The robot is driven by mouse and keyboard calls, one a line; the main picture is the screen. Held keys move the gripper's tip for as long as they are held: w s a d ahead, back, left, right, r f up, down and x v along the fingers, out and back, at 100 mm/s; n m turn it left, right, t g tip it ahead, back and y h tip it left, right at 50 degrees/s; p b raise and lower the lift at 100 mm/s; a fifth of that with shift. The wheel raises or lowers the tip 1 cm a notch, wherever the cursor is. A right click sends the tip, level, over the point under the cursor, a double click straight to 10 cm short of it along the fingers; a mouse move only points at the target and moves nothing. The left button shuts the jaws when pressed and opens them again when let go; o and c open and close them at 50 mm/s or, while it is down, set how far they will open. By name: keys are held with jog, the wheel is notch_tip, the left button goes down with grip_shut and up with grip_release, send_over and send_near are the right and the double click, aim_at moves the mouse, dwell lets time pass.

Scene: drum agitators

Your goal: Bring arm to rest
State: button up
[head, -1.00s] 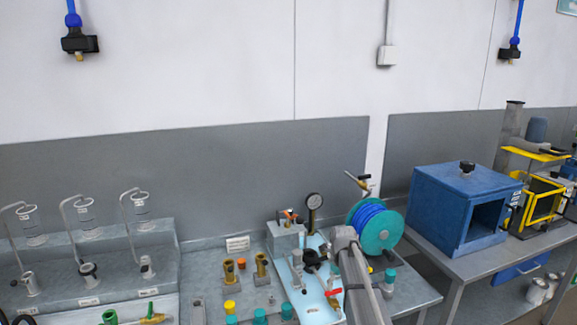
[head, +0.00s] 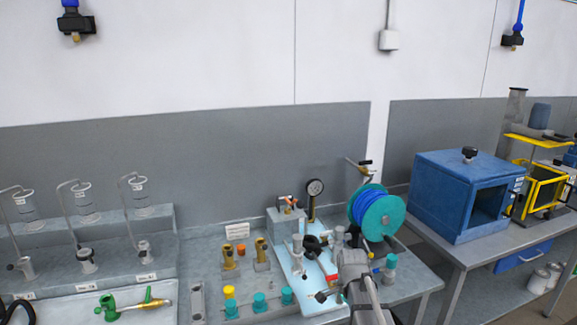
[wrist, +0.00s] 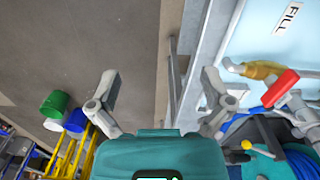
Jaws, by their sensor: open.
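My gripper (wrist: 160,88) is open and empty in the wrist view. Its two fingers stand wide apart over the grey floor and the metal bench edge. Nothing is between them. In the head view my arm (head: 358,285) rises from the bottom edge, in front of the bench's right part; I cannot make out the fingertips there. It overlaps the near right end of the pale blue tray (head: 290,262).
The red valve handle (wrist: 281,88) and brass fitting (wrist: 250,69) lie close to the right finger. The blue hose reel (head: 381,214) and blue box (head: 440,200) stand to the right. Several teal caps line the bench front. Buckets (wrist: 54,104) stand on the floor.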

jog(key=s+f+n+b, duration=0.3)
jog(key=s+f+n, duration=0.1)
jog(key=s+n, duration=0.7)
jog(key=shift+s+n+b, duration=0.35)
jog(key=shift+n, duration=0.75)
